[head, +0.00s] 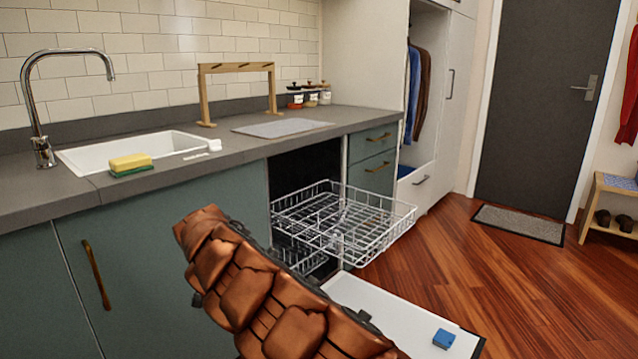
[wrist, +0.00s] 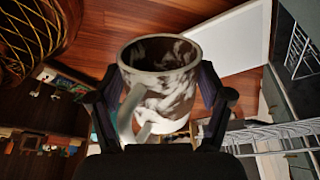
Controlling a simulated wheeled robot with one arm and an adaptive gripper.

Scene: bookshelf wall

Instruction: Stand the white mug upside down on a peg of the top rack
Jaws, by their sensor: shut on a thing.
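My gripper (wrist: 163,88) is shut on a mug (wrist: 160,102), with one dark finger on each side of its body. The mug looks glossy with white and brown marbled patches; I cannot tell paint from reflections. Its rim is at the top of the wrist view and its handle is at the lower left. The top rack (head: 345,220) is a white wire rack pulled out of the open dishwasher in the head view. Its individual pegs are too small to tell apart clearly. The gripper and mug do not show in the head view, where my copper-coloured arm fills the lower middle.
The dishwasher door (head: 395,312) lies open below the rack, with a blue block (head: 444,339) on it. A lower rack (head: 299,256) sits inside. The counter holds a sponge (head: 130,163), a wooden stand (head: 237,68) and a grey mat (head: 283,128).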

